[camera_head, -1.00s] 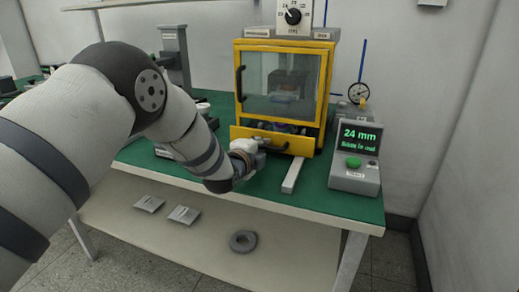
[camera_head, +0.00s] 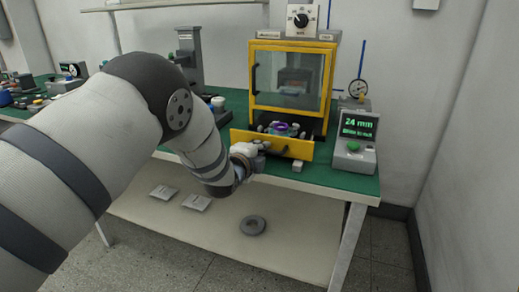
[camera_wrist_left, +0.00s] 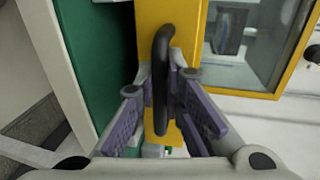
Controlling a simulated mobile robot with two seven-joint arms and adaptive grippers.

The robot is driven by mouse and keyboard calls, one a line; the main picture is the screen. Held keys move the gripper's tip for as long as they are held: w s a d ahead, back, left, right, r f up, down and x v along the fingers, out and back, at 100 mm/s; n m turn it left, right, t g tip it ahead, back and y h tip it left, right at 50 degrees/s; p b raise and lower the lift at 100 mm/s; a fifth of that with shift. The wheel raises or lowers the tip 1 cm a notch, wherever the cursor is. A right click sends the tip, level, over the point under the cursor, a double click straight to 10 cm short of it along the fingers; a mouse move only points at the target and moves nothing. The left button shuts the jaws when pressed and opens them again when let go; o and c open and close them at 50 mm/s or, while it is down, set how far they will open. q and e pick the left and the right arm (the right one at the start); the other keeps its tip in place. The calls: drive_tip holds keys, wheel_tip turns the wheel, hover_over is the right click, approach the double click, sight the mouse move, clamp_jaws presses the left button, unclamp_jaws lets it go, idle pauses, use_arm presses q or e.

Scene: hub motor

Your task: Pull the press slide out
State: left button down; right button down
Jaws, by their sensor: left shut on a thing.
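The yellow press slide (camera_head: 297,149) sticks out of the front of the yellow press (camera_head: 328,85), like a pulled-out drawer. A purple-topped part (camera_head: 281,127) shows behind its front panel. My left gripper (camera_head: 261,148) is at the slide's front. In the left wrist view, the gripper's purple-padded fingers (camera_wrist_left: 163,98) are on both sides of the black handle (camera_wrist_left: 161,70) on the yellow panel (camera_wrist_left: 183,14), shut on it. The wrist hides part of the handle in the head view. My right gripper is not in view.
A grey readout box (camera_head: 355,145) with a green button stands right of the press, showing 24 mm. A dial gauge (camera_head: 357,88) stands behind it. The green bench top (camera_head: 345,185) is clear in front of the readout.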

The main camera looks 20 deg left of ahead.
use_arm(q)
drive_tip(key=c, duration=1.7)
unclamp_jaws()
drive_tip(key=v, duration=1.2)
